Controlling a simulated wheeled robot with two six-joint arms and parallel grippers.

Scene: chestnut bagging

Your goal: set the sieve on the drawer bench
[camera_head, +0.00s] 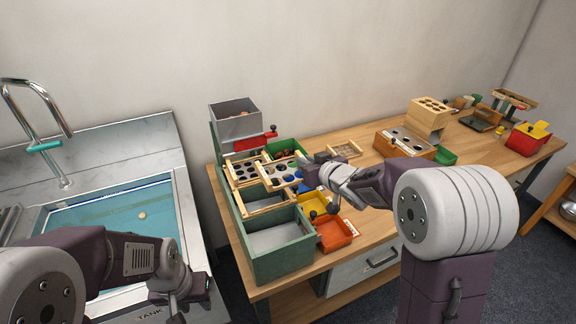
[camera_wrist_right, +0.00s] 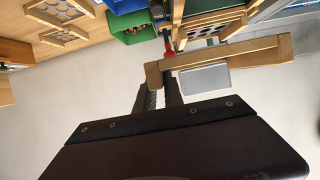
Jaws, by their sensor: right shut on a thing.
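My right gripper (camera_head: 306,166) is shut on the wooden frame of a sieve (camera_head: 281,171), a pale plate with dark round holes. In the right wrist view, the held wooden bar (camera_wrist_right: 225,60) lies across the fingertips of my right gripper (camera_wrist_right: 160,88); most of the plate is hidden there. The sieve is above or at the green sorting stand (camera_head: 275,257); whether it touches the stand is unclear. The drawer bench (camera_head: 318,139) is the wooden-topped table beneath, with a grey drawer (camera_head: 362,266). My left gripper (camera_head: 180,291) is empty near the sink; its jaw opening is unclear.
A small wooden frame (camera_head: 345,150) lies on the bench, left of a wooden block with holes (camera_head: 428,115). The sink (camera_head: 110,215) is at left.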

